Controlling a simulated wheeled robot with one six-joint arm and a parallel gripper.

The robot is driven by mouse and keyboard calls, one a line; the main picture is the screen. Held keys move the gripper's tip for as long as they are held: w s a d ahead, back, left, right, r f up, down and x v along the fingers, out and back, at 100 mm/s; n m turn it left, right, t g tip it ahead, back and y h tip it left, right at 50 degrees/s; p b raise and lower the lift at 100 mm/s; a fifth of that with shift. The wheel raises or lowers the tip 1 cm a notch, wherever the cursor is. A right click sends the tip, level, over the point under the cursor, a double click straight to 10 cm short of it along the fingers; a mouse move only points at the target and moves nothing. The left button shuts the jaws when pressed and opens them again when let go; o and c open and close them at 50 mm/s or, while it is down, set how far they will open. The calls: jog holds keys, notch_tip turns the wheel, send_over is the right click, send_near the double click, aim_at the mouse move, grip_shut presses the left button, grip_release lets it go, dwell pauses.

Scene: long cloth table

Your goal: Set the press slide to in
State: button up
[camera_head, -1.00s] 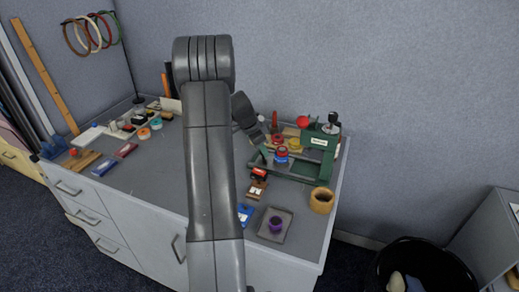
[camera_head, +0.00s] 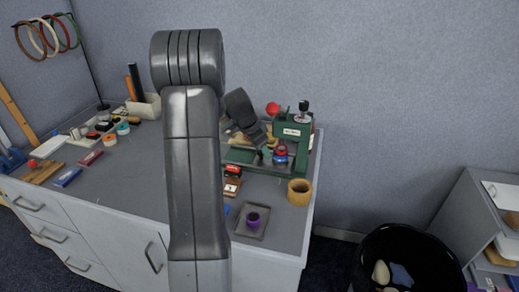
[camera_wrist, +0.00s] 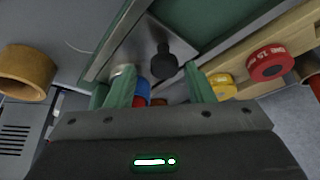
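The green press (camera_head: 292,130) stands at the back right of the table. Its grey metal slide plate (camera_head: 276,164) lies low in the green frame, with a blue and red round piece (camera_head: 281,154) on or over it. In the wrist view the slide plate (camera_wrist: 138,45) has a dark round knob (camera_wrist: 164,64). My gripper (camera_wrist: 161,72) is open; its two green fingers appear on either side of the knob. I cannot tell whether they touch it. The blue and red piece (camera_wrist: 142,92) shows partly between the fingers. In the head view my wrist hides the fingertips and part of the press.
A tan ring-shaped cup (camera_head: 299,192) stands at the front right; it also shows in the wrist view (camera_wrist: 25,72). A purple cup (camera_head: 253,218) sits on a grey tray (camera_head: 243,232). A black bin (camera_head: 408,240) is on the floor.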

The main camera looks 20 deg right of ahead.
jog(key=shift+w+a, duration=0.1)
jog(key=shift+a+r, duration=0.1)
jog(key=shift+r, duration=0.25)
jog(key=v, duration=1.3)
jog(key=x, duration=1.3)
jog(key=shift+f, duration=0.4)
jog(key=shift+w+a+p, duration=0.35)
jog(key=shift+w+a, duration=0.15)
jog(key=shift+a, duration=0.05)
jog(key=shift+a, duration=0.1)
